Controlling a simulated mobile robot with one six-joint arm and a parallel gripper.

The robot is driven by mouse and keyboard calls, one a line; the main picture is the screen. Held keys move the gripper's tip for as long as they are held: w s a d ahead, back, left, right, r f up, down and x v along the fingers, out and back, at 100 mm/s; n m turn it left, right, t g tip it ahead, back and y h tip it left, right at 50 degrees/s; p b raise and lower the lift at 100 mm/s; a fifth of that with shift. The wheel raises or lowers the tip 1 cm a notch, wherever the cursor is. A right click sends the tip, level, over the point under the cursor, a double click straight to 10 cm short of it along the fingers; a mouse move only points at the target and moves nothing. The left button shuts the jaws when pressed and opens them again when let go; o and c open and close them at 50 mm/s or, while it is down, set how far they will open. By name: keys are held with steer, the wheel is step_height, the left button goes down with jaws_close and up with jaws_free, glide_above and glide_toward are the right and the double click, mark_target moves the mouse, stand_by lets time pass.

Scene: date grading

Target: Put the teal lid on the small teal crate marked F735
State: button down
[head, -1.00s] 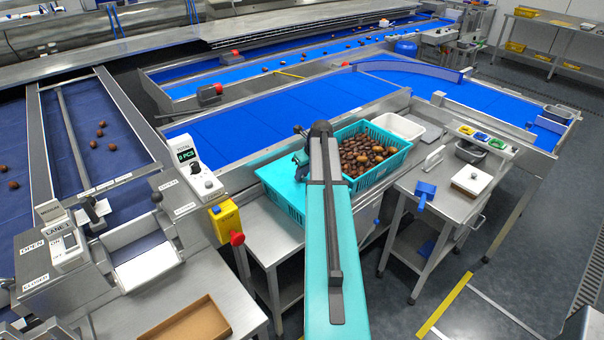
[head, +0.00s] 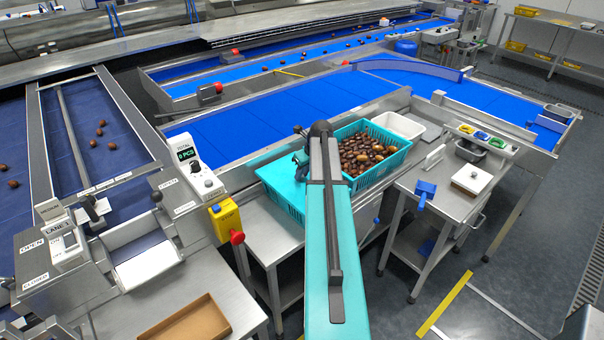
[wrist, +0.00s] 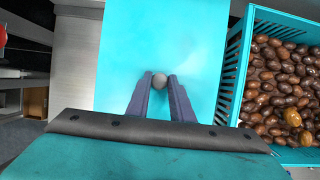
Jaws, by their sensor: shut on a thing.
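The teal lid (wrist: 205,35) is a flat sheet with a round grey knob (wrist: 159,81) in the wrist view. My gripper (wrist: 160,78) is shut on the knob, one finger on each side. In the head view the lid (head: 275,172) lies level at the top of the small teal crate (head: 281,203), whose slotted side shows below it. I cannot tell whether the lid rests on the rim or is held just above it. My arm hides the right part of both. The F735 mark is not readable.
A larger teal crate (head: 383,173) full of brown dates stands close on the right, also in the wrist view (wrist: 238,70). A white tub (head: 400,126) is behind it. The blue conveyor (head: 270,110) runs behind the bench. A yellow box with a red button (head: 225,221) is at the left.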

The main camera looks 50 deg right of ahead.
steer(key=shift+f, duration=0.4)
stand_by(0.6)
steer(key=c, duration=1.1)
jaws_free()
steer(key=shift+r, duration=0.15)
steer(key=shift+r+p, duration=2.05)
steer(key=shift+r, duration=1.35)
